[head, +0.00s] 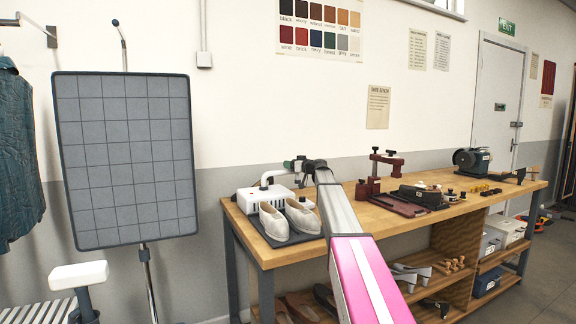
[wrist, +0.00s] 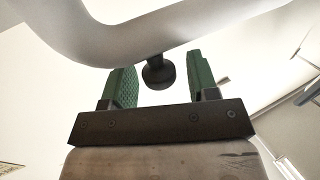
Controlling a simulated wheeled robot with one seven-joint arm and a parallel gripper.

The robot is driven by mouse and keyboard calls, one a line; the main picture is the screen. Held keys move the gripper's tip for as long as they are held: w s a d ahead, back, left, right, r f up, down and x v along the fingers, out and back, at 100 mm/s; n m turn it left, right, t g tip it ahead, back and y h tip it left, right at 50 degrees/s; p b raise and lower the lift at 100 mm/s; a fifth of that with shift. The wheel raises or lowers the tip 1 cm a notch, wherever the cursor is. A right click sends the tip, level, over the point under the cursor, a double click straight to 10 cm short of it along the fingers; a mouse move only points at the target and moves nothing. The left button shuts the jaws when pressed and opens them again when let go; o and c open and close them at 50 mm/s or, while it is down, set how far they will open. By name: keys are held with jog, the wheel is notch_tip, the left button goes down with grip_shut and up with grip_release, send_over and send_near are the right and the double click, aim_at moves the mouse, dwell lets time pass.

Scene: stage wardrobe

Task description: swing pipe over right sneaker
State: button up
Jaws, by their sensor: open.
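A white box-shaped unit (head: 262,199) stands at the left end of the workbench, with a bent white pipe (head: 268,177) rising from it. Two pale sneakers sit side by side on a dark mat in front: the left sneaker (head: 274,222) and the right sneaker (head: 302,216). My gripper (head: 293,165) is up at the pipe, partly hidden by my arm. In the wrist view, the pipe (wrist: 130,45) curves across the top. A black knob (wrist: 158,73) on it lies between the two open green fingers of my gripper (wrist: 160,84), with gaps at both sides.
The wooden workbench (head: 385,227) carries a dark red press (head: 368,188) and several tools right of my arm. A grey gridded panel (head: 127,158) stands on a pole at left. Lower shelves hold shoes and boxes. The wall is close behind the bench.

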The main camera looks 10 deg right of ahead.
jog(key=shift+x, duration=1.1)
grip_shut()
jog(key=shift+s, duration=0.1)
